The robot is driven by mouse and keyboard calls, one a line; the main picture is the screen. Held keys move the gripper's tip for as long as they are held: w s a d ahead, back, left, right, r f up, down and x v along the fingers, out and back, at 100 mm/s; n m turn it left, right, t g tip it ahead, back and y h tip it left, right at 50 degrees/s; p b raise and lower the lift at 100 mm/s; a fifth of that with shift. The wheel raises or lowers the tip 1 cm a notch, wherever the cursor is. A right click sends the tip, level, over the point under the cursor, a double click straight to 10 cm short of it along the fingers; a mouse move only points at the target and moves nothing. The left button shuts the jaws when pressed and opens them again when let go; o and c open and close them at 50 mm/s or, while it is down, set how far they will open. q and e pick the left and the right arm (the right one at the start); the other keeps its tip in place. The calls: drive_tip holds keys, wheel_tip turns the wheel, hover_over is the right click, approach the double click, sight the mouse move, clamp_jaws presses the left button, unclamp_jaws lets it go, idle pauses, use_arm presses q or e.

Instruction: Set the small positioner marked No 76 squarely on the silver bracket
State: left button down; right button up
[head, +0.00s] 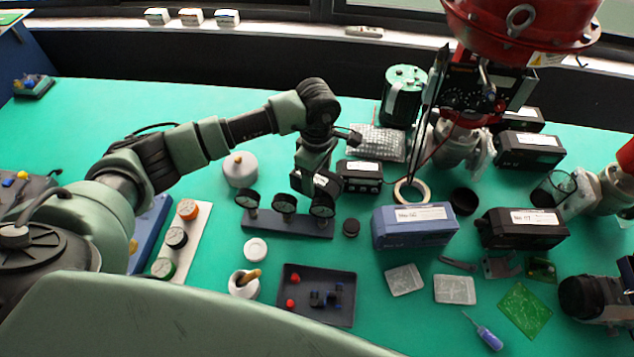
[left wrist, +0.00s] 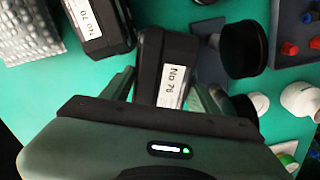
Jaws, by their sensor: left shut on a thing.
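My left gripper (head: 314,165) is shut on the small black positioner marked No 76 (head: 323,181). It holds it above the bench, behind the gauge stand. In the left wrist view, the positioner (left wrist: 178,72) sits between the two fingers of the gripper (left wrist: 165,92), with its white No 76 label facing the camera. Its lower end is hidden by the gripper body. I cannot clearly make out the silver bracket. A silver-grey valve body (head: 456,147) stands under the red actuator at the back right.
A black box marked No 70 (left wrist: 92,22) lies close to the held positioner. A gauge stand (head: 285,224) is just in front. A blue box (head: 415,232) and a black box (head: 522,235) stand to the right. A dark tray (head: 330,308) holds small parts.

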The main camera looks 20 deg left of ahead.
use_arm(q)
drive_tip(key=shift+f, duration=1.65)
drive_tip(key=shift+f, duration=0.2)
drive_tip(key=shift+c, duration=2)
unclamp_jaws()
